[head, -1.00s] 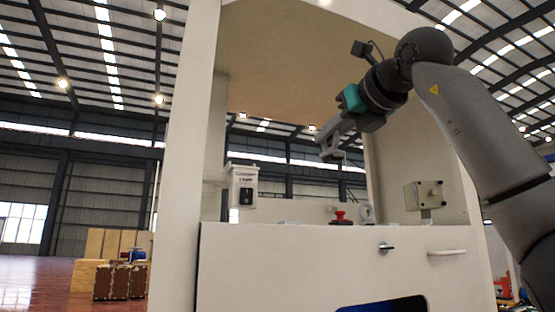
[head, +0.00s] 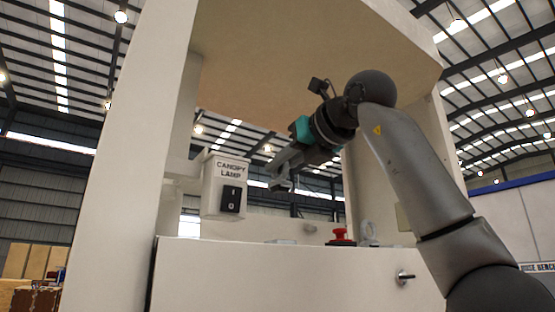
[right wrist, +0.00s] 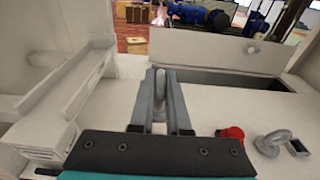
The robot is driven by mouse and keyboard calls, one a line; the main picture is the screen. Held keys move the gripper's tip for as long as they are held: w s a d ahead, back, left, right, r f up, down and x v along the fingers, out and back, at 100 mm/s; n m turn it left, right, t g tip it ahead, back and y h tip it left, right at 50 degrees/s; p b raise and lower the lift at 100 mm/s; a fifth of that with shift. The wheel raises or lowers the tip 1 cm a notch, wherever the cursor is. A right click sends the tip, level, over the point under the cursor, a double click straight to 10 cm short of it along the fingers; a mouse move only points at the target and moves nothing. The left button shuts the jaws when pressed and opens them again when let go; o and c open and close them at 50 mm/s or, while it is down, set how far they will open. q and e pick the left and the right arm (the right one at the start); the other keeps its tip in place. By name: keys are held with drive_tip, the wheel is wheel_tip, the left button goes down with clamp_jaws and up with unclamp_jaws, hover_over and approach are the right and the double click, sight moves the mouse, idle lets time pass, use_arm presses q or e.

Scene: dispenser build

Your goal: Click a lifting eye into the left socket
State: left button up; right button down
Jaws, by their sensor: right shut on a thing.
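My right gripper (head: 279,183) hangs above the white counter, to the right of the lamp switch box. In the right wrist view its fingers (right wrist: 160,104) are shut on a grey lifting eye (right wrist: 158,86), whose rounded end shows between them. A second grey lifting eye (head: 369,233) stands on the counter to the right of the red button; it also shows in the right wrist view (right wrist: 275,141). A low pale plate (head: 281,241) lies on the counter below the gripper; I cannot tell if it is the left socket. My left gripper is not in view.
The red button (head: 341,236) stands between the pale plate and the standing eye. The canopy lamp box (head: 224,186) is left of my gripper. A post (head: 133,130) and canopy (head: 310,50) frame the space. A dark recess (right wrist: 230,83) lies beyond the fingers.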

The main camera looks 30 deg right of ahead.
sight(288, 183)
wheel_tip(288, 183, down, 4)
drive_tip(key=shift+w+f, duration=0.1)
drive_tip(key=shift+f, duration=0.1)
wheel_tip(288, 183, down, 3)
drive_tip(key=shift+r+b, duration=0.15)
drive_tip(key=shift+b, duration=0.35)
drive_tip(key=shift+f+b, duration=0.65)
drive_tip(key=shift+f, duration=0.1)
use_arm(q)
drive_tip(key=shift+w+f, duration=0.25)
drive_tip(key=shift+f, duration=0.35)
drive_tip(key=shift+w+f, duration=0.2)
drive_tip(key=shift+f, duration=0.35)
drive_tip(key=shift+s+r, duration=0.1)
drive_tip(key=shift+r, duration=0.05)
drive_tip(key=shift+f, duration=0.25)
use_arm(e)
drive_tip(key=shift+f, duration=0.3)
drive_tip(key=c, duration=0.8)
unclamp_jaws()
